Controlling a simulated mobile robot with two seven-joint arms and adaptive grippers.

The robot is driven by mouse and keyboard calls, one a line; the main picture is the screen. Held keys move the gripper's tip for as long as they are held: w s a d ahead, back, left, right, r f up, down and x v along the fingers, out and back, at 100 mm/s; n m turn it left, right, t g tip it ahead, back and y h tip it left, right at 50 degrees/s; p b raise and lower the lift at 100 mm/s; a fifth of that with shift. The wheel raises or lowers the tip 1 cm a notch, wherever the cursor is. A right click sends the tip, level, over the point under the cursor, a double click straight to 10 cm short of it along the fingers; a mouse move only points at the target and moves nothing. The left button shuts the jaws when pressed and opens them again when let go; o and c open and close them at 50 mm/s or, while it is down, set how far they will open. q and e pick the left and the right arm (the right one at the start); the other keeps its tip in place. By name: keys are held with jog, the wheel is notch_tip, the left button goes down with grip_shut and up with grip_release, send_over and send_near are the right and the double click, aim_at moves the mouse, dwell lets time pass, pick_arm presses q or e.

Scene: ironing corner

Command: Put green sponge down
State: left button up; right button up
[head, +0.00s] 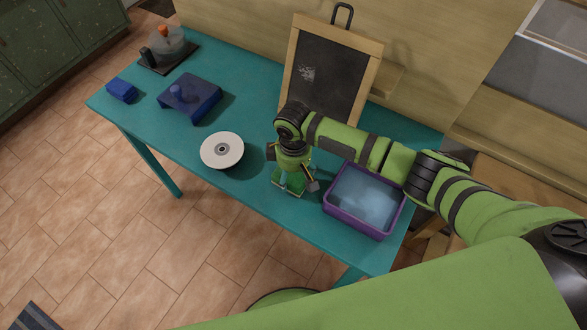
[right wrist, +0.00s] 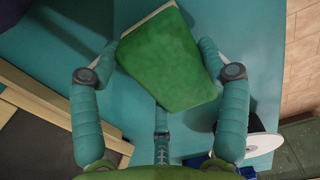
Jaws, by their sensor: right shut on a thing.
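The green sponge (head: 291,186) is between the fingers of my right gripper (head: 293,176), low over the front part of the teal table (head: 256,104). A pale layer shows along the sponge's far edge. I cannot tell whether the sponge touches the tabletop. My left gripper is not in view.
A purple basin (head: 357,226) with bluish contents stands right of the gripper. A white disc (head: 235,151) lies to the left. A framed chalkboard (head: 328,85) stands behind. A dark blue object (head: 199,104), a blue block (head: 121,90) and a clear container (head: 169,50) are farther left.

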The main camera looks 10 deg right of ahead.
jog(key=o, duration=1.1)
jog(key=shift+f, duration=0.15)
jog(key=shift+f+b, duration=0.25)
jog(key=shift+b, duration=0.45)
notch_tip(320, 180, up, 6)
jog(key=shift+s+d+r+b, duration=0.1)
jog(key=shift+r+b, duration=0.15)
jog(key=shift+b, duration=0.5)
jog(key=shift+r, duration=0.45)
